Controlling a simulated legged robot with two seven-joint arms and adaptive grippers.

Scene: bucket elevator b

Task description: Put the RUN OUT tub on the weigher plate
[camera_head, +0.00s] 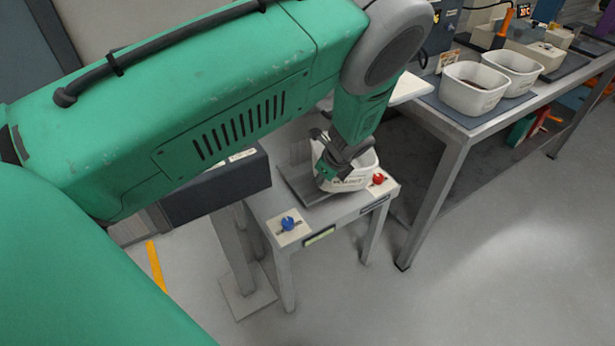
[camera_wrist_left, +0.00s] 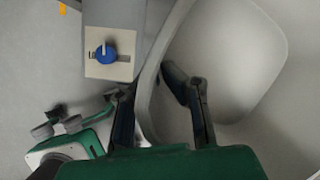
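A white tub (camera_head: 350,178) with dark lettering too small to read stands at the far right of a small grey stand, at the edge of a dark grey plate (camera_head: 300,186); whether it rests on the plate I cannot tell. My left gripper (camera_head: 328,172) is at the tub's near left side and hides part of it. In the left wrist view the fingers of my left gripper (camera_wrist_left: 152,95) are spread on either side of the wall of the tub (camera_wrist_left: 225,60), with gaps visible.
The stand carries a blue knob (camera_head: 288,223) and a red knob (camera_head: 379,179) at its front. Two white tubs, the nearer (camera_head: 473,88) and the farther (camera_head: 514,69), stand on a bench at the right. A dark grey box (camera_head: 215,188) is left of the stand. Floor in front is clear.

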